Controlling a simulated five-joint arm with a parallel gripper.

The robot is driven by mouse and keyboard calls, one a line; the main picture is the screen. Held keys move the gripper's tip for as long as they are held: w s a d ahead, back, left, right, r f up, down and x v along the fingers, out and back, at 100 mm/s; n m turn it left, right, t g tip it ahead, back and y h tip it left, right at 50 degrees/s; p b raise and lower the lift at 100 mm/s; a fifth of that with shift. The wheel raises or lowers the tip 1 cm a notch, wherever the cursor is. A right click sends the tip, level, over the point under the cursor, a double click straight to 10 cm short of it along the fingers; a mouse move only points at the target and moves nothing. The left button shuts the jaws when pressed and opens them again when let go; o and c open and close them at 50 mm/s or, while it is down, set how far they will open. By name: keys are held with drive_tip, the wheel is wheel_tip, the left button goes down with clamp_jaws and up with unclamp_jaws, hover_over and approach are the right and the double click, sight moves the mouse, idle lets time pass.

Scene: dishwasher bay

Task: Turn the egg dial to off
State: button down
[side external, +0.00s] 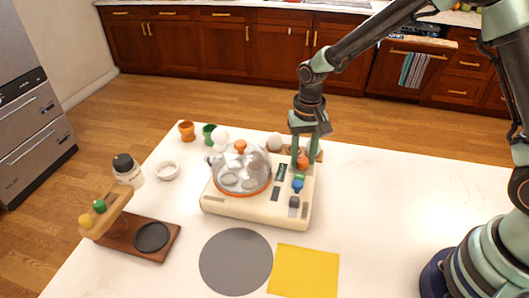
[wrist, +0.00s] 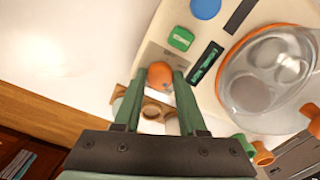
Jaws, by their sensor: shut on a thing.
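A cream egg cooker base (side external: 225,205) stands on the white table with a clear dome (side external: 240,175) on it. An orange dial (side external: 303,162) sits at the far right of its panel, and also shows in the wrist view (wrist: 160,72). My gripper (side external: 303,167) reaches down from above with its green fingers on either side of the orange dial, shut on it. In the wrist view, my gripper (wrist: 161,84) has one finger at each side of the dial. The dial's marks and pointer are hidden or too small to read.
A blue knob (side external: 297,186) and a grey switch (side external: 293,203) are on the panel in front of the dial. A green button (wrist: 180,38) is close to my fingers. A wooden egg holder (side external: 317,152) stands behind. The table right of the cooker is clear.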

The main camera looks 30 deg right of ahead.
drive_tip(key=n, duration=1.1)
drive_tip(key=shift+n, duration=0.4)
drive_tip(key=n, duration=1)
drive_tip(key=shift+n, duration=0.3)
drive_tip(key=shift+c, duration=2.3)
unclamp_jaws()
drive_tip(key=shift+r, duration=0.1)
